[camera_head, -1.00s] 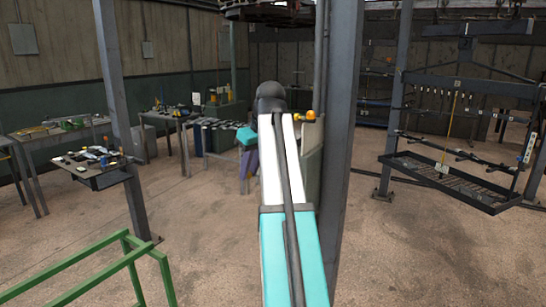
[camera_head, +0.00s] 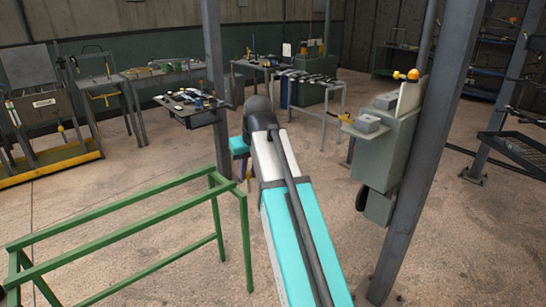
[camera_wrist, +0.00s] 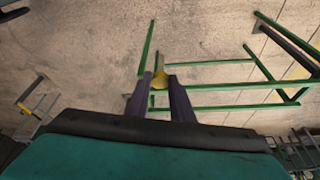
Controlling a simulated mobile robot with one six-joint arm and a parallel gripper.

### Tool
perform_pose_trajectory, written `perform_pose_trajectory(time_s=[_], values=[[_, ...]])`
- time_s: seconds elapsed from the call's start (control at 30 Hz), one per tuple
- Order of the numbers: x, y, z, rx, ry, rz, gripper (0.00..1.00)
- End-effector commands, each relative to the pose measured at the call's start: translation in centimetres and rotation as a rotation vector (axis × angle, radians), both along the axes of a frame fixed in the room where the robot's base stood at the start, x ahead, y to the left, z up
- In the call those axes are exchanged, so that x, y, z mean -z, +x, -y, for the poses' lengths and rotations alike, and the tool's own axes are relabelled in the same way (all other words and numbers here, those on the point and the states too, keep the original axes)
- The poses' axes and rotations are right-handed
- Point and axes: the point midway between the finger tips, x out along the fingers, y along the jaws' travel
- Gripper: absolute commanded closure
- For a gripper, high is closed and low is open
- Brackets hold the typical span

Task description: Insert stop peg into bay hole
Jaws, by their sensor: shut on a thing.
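In the head view my arm covers most of the gripper, and the peg does not show. I cannot make out a bay hole in either view. A dark hanging rack tray (camera_head: 520,150) is cut off by the right edge of the head view.
A green frame (camera_head: 120,238) stands at the front left. A grey post (camera_head: 415,160) and grey cabinet (camera_head: 385,150) stand close on the right. Another post (camera_head: 214,80) stands beyond my arm. A yellow-based cart (camera_head: 50,165) is at the far left. Open floor lies between.

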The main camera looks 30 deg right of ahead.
Motion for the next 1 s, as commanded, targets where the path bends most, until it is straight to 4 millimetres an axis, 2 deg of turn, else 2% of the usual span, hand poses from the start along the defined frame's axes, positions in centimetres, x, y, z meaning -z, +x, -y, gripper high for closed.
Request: perform_pose_trajectory(time_s=[0.03, 0.2, 0.4, 0.6, 1.0], values=[[0.9, -0.1, -1.7, -0.008, -0.002, 0.0, 1.0], [3.1, 0.1, -6.3, -0.013, -0.005, 0.007, 1.0], [5.1, -0.1, -10.4, -0.017, -0.009, 0.017, 1.0], [5.9, -0.2, -12.1, -0.018, -0.012, 0.021, 1.0], [5.9, -0.1, -12.2, -0.017, -0.01, 0.022, 1.0]])
